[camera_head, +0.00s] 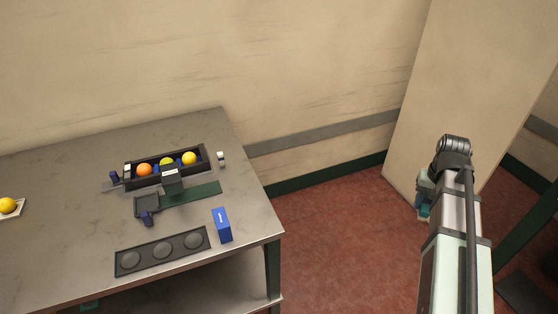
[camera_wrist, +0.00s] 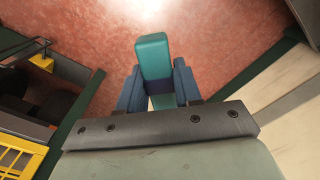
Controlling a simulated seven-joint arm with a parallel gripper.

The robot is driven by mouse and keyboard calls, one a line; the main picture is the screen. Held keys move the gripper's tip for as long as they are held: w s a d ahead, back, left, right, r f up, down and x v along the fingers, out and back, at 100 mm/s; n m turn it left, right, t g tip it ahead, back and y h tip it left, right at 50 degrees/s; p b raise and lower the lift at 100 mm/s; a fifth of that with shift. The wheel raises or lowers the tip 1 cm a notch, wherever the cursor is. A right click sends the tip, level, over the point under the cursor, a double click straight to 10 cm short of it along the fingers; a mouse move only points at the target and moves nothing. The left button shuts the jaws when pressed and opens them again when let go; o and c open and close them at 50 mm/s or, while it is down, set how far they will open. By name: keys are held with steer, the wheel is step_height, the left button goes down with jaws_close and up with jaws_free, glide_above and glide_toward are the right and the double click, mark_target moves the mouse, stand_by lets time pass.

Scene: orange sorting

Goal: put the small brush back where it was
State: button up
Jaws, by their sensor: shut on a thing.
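My gripper (camera_wrist: 160,88) is shut on a teal, block-shaped thing, which I take to be the small brush (camera_wrist: 153,56). It sits between the two blue-grey fingers in the wrist view, and its bristles cannot be made out. In the head view my gripper (camera_head: 424,190) hangs at the right, over the red floor and well apart from the table. A bit of teal shows at its lower end, mostly hidden by my arm.
The metal table (camera_head: 60,190) stands at the left. On it are a black tray (camera_head: 128,182) of orange and yellow fruit, a dark three-dish strip (camera_head: 145,256), a blue box (camera_head: 222,226) and a green strip (camera_head: 200,194). A pale pillar (camera_head: 440,80) stands behind my arm.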

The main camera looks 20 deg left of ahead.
steer(key=shift+m, duration=0.6)
steer(key=r, duration=0.1)
steer(key=w+a+r, duration=0.1)
steer(key=r, duration=0.1)
steer(key=w+r, duration=0.1)
steer(key=r, duration=0.1)
steer(key=shift+a+r, duration=0.15)
steer(key=shift+r, duration=0.05)
steer(key=a+r, duration=0.3)
steer(key=a, duration=0.4)
steer(key=a+r, duration=0.3)
steer(key=a, duration=0.4)
steer(key=s+a+f+n, duration=0.15)
steer(key=s+a, duration=0.35)
steer(key=a, duration=0.6)
steer(key=s+a+n, duration=0.3)
steer(key=s+a, duration=0.2)
steer(key=a, duration=0.6)
steer(key=s+a+f+n, duration=0.3)
steer(key=s+a+f, duration=0.1)
steer(key=s+a, duration=1.05)
steer(key=s+a+f+n, duration=0.3)
steer(key=s+a, duration=1.1)
steer(key=s, duration=0.2)
steer(key=shift+s+a+f, duration=0.1)
steer(key=shift+f, duration=1.4)
steer(key=shift+s+a+f, duration=0.1)
steer(key=shift+f, duration=1.4)
steer(key=shift+f, duration=0.4)
